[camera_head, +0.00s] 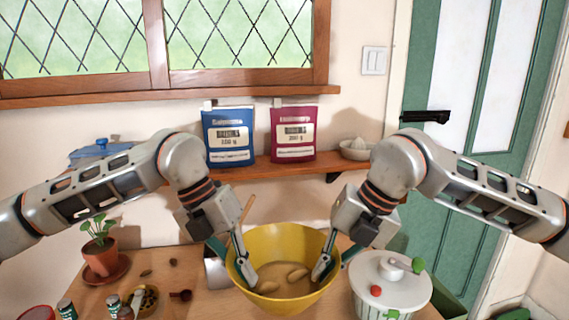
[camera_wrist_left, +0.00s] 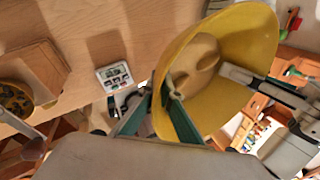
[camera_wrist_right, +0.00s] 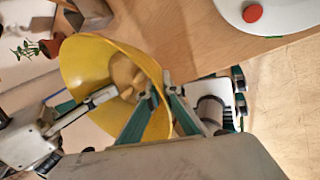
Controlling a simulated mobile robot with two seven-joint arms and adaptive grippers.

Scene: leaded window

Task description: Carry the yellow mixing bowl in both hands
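The yellow mixing bowl (camera_head: 283,238) is at the lower middle of the head view, with several pale, rounded lumps in brownish contents. My left gripper (camera_head: 238,262) straddles its left rim, one finger inside and one outside. My right gripper (camera_head: 334,264) straddles the right rim in the same way. The bowl wall also shows between the fingers in the left wrist view (camera_wrist_left: 240,45) and the right wrist view (camera_wrist_right: 85,65). Both grippers look shut on the bowl. It looks roughly level in the head view; its underside is hidden, so I cannot tell its height.
A white lidded pot (camera_head: 390,284) stands close right of the bowl on the wooden table (camera_head: 205,301). A potted plant (camera_head: 100,252) and small jars are at the left. A shelf (camera_head: 265,170) behind holds a blue packet (camera_head: 229,135), a magenta packet (camera_head: 293,133) and a juicer (camera_head: 356,149).

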